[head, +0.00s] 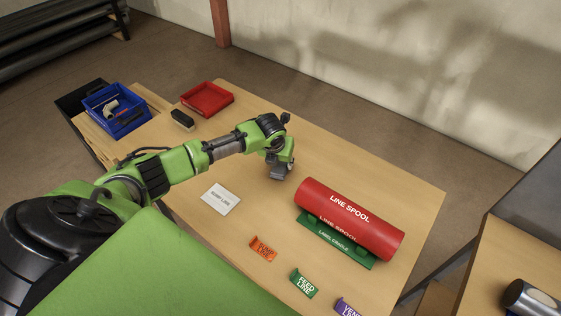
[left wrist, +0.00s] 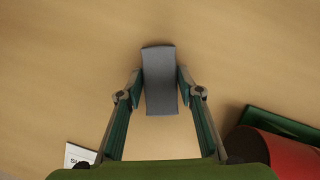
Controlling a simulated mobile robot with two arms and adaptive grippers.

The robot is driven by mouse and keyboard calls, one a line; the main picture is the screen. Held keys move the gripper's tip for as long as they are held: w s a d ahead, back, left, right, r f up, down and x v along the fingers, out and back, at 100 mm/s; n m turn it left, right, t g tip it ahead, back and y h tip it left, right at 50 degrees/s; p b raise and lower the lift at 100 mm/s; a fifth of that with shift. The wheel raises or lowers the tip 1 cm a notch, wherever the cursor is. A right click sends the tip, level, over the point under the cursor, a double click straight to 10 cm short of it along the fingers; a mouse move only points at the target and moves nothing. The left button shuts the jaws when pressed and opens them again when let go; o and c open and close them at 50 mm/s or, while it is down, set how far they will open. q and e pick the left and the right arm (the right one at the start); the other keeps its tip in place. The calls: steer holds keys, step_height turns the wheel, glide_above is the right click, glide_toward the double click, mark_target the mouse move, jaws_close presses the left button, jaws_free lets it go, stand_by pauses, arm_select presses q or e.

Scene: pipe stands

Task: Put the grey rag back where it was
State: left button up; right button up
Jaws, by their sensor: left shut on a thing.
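The grey rag (left wrist: 158,60) is a small folded grey block between the two fingers of my left gripper (left wrist: 159,85), which is shut on it. In the head view my left gripper (head: 281,163) points down over the middle of the wooden table, with the rag (head: 278,174) at its tips. I cannot tell whether the rag touches the table top. My right gripper is not in view.
A red line spool (head: 350,218) lies on a green label cradle (head: 320,242) at right. A white card (head: 220,198) and orange (head: 263,249), green (head: 304,283) and purple (head: 347,306) labels lie nearer. A red tray (head: 207,98), black brush-like block (head: 182,120) and blue bin (head: 117,109) stand far left.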

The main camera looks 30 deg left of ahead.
mark_target(278, 170)
arm_select(q)
steer(key=shift+f+b, duration=0.35)
steer(key=shift+f, duration=0.25)
steer(key=o, duration=1.1)
steer(key=o, duration=0.5)
steer(key=shift+v, duration=3.8)
